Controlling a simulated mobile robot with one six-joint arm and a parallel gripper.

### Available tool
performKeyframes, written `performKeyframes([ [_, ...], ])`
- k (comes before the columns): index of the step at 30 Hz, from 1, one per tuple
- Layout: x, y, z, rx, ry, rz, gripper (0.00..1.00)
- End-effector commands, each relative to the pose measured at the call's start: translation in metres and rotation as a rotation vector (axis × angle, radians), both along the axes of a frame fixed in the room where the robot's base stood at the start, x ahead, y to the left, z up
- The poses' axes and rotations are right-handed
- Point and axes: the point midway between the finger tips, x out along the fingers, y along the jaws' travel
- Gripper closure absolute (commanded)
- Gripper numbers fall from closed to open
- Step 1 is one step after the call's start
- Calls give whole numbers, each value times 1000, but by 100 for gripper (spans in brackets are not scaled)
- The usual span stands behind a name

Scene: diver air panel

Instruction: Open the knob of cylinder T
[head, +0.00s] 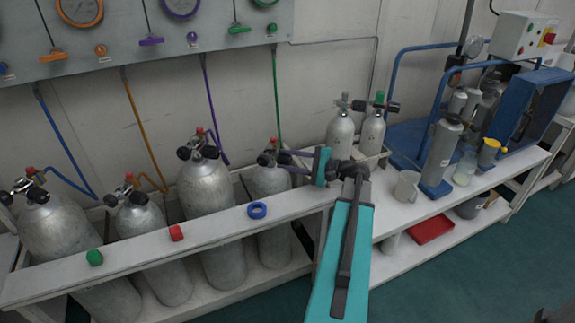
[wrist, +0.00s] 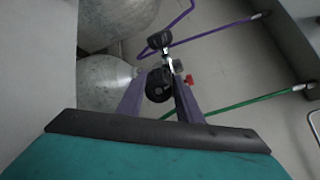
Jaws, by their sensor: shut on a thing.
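A grey cylinder (head: 270,184) stands at the right end of the rack's row of large cylinders, with a valve bearing black knobs and a red part on top. No letter T is readable on any cylinder. My gripper (head: 289,160) reaches this valve from the right in the head view. In the wrist view its two purple fingers (wrist: 158,88) are closed around a black round knob (wrist: 159,86), one on each side. A second black knob (wrist: 159,40) sits at the valve's far side, and a red part (wrist: 189,79) beside it. In the head view the gripped knob is mostly hidden.
More large cylinders (head: 208,187) stand to the left behind the white rack rail (head: 150,246). The rail carries a green cap (head: 94,257), a red cap (head: 176,232) and a blue ring (head: 257,210). Purple (head: 213,110) and green (head: 276,95) hoses hang nearby. Two small cylinders (head: 340,137) stand right.

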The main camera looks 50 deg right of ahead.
Motion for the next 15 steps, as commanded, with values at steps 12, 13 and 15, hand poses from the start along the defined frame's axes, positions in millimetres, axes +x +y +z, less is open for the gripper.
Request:
performKeyframes([
  [12, -1, 2, -7, -367, -153, 2, 90],
  [13, -1, 2, -7, -394, -164, 2, 90],
  [15, -1, 2, -8, -455, -191, 2, 90],
])
